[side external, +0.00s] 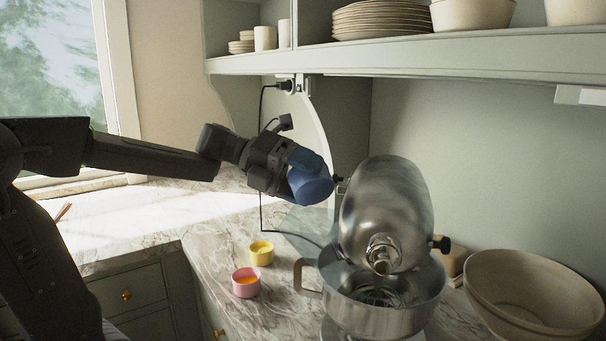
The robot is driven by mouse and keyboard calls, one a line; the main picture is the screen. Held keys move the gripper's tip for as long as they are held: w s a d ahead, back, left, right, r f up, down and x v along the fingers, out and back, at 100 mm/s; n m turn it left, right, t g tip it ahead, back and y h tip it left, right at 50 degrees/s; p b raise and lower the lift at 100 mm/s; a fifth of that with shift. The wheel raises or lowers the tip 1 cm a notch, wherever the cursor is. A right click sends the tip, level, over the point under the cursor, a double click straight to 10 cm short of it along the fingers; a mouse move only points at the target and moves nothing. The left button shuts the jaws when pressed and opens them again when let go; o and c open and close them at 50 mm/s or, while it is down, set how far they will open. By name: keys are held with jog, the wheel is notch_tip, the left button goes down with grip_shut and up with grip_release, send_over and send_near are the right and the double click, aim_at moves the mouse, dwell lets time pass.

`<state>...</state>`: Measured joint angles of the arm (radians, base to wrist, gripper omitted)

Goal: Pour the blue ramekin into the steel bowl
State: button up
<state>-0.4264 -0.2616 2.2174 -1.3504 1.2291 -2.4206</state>
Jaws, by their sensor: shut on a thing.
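My gripper (287,170) is shut on the blue ramekin (314,187) and holds it up in the air, left of the mixer head. The ramekin is tilted, with its rounded blue side facing the camera; its opening and contents cannot be seen. The steel bowl (340,311) sits under the mixer on the marble counter, below and to the right of the ramekin. Its handle points left. The mixer's whisk is partly visible inside it.
A steel stand mixer (385,205) hangs over the bowl. A yellow ramekin (261,253) and a pink ramekin (246,283) stand on the counter to the left. A shelf (430,58) with dishes runs above.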

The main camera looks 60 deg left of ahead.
jog(key=shift+m+y, duration=0.3)
jog(key=shift+d, duration=0.1)
jog(key=shift+s+d+f+m+y, duration=0.2)
jog(key=shift+d+m+y, duration=0.2)
jog(key=shift+y, duration=0.2)
jog(key=shift+s+d+f+m+y, duration=0.15)
jog(key=shift+d+m+y, duration=0.1)
jog(key=shift+m+y, duration=0.3)
jog(key=shift+d+f+m+y, duration=0.4)
jog(key=shift+m+y, duration=0.25)
jog(key=shift+y, duration=0.3)
jog(key=shift+r+m+y, duration=0.6)
jog(key=shift+r+y, duration=0.15)
jog(key=shift+y, duration=0.25)
jog(key=shift+a+r+m+t+y, duration=0.15)
jog(key=shift+r+m+t+y, duration=0.15)
jog(key=shift+r+m+y, duration=0.45)
jog(key=shift+f, duration=0.25)
